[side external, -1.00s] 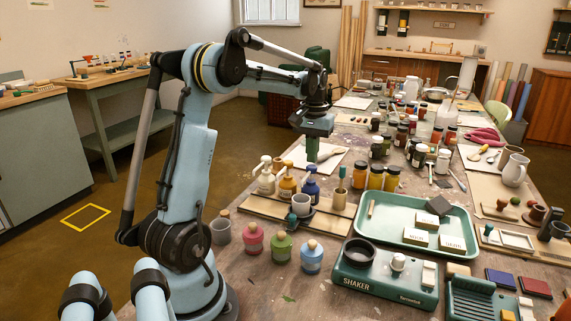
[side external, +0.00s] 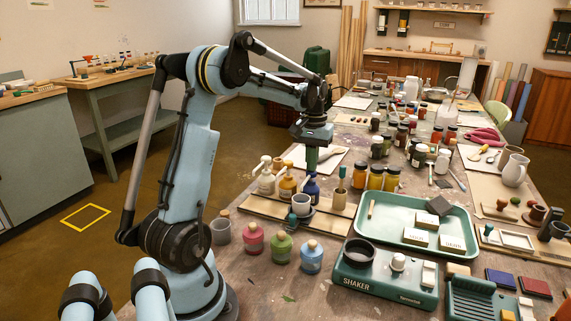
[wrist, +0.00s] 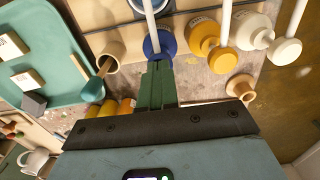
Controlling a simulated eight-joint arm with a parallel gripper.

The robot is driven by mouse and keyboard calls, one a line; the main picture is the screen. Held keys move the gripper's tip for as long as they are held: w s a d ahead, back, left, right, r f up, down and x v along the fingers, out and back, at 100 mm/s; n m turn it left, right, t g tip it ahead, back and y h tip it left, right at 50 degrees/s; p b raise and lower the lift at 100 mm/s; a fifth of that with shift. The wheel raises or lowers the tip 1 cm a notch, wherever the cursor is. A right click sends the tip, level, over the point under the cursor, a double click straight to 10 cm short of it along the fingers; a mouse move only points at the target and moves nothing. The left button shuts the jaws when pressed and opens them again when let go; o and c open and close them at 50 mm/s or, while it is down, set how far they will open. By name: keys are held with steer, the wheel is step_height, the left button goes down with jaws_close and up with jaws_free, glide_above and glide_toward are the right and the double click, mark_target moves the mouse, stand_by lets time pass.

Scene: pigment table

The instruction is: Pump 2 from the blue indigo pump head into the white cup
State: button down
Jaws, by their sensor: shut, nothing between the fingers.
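The blue indigo pump bottle (side external: 311,188) stands on a wooden board, right of the yellow one. In the wrist view its blue top (wrist: 167,43) with a white spout lies just past my fingertips. My gripper (side external: 312,168) is shut and empty, its green fingers pointing down right over the blue pump. The fingertips overlap the pump head in the side view, and I cannot tell whether they touch it. The wrist view shows the closed fingers (wrist: 160,68) at the edge of the blue top. The white cup (side external: 300,204) stands upright in front of the blue pump; its inside is not clear.
A yellow pump bottle (side external: 287,187) and a white pump bottle (side external: 266,180) stand left of the blue one. A green tray (side external: 376,236) lies further right. Several jars stand behind.

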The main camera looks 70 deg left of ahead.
steer(key=shift+r, duration=1.45)
step_height(320, 180, up, 6)
stand_by(0.5)
steer(key=d+m+t+y, duration=0.1)
steer(key=d+m+t, duration=0.25)
steer(key=d, duration=1.05)
steer(key=s+d+f+m+t, duration=0.2)
steer(key=s+d+f, duration=0.1)
steer(key=d, duration=0.4)
steer(key=s+d+f+m+t+h, duration=0.1)
steer(key=s+d+f+m, duration=0.2)
steer(key=d, duration=0.4)
steer(key=shift+s+t, duration=0.35)
steer(key=shift+s, duration=0.05)
